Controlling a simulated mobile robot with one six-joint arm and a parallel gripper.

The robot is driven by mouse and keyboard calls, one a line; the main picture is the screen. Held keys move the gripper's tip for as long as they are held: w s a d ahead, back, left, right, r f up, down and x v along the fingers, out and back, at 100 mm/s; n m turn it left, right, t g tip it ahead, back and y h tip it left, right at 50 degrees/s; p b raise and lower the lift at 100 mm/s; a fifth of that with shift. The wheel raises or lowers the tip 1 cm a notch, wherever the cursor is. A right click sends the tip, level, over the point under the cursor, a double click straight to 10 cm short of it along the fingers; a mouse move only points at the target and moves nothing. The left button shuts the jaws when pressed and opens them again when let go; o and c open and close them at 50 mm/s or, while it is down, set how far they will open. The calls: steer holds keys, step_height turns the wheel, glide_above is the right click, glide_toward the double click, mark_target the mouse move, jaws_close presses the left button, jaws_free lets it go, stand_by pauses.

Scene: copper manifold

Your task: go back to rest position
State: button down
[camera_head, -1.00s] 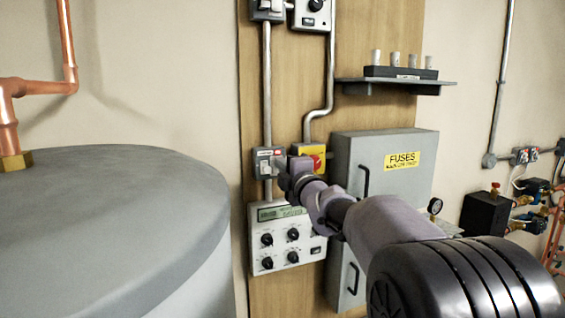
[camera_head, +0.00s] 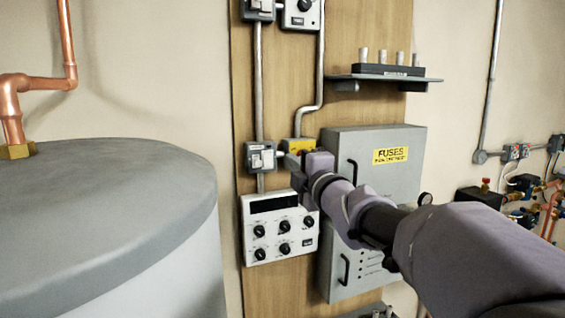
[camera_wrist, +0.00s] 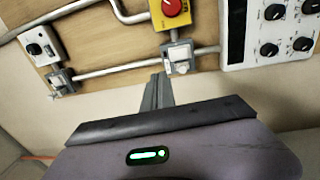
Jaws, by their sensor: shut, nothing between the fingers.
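My gripper (camera_head: 287,160) is shut and empty. In the head view it points left, its tips beside the grey switch box (camera_head: 260,157) and just below the yellow box (camera_head: 298,145), which my wrist partly hides. In the wrist view my closed fingers (camera_wrist: 157,88) point at the wall, just left of the switch box (camera_wrist: 179,57). The yellow box with its red knob (camera_wrist: 172,8) shows above it. I cannot tell whether the fingertips touch the switch. The white control panel (camera_head: 279,228) has a dark display and several black knobs.
A large grey tank (camera_head: 100,220) fills the left side. A grey fuse cabinet (camera_head: 375,150) stands right behind my arm, under a shelf (camera_head: 385,78) holding a black block with several pegs. Metal conduits run up the wooden board (camera_head: 285,80). Valves and copper pipes (camera_head: 545,200) are at the right.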

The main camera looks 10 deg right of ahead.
steer(key=s+d+f+m+g+h+b, duration=0.2)
steer(key=s+f+m+h+b, duration=0.1)
steer(key=s+f+m, duration=0.45)
steer(key=s+d+f+m+g+h+b, duration=0.2)
steer(key=s+f+m+g+b, duration=0.1)
steer(key=s+f+m, duration=0.4)
steer(key=s+a+f+m+g+y+b, duration=0.1)
steer(key=s+a+f+m+g, duration=0.3)
steer(key=s+f, duration=0.7)
steer(key=s+a+f+m+g+y+b, duration=0.2)
steer(key=s+a+f+m, duration=0.3)
steer(key=s+f, duration=0.6)
steer(key=shift+s+f+m+g+b, duration=0.25)
steer(key=shift+s+m+g+b, duration=0.25)
steer(key=shift+g+b, duration=0.35)
steer(key=c, duration=2.1)
jaws_free()
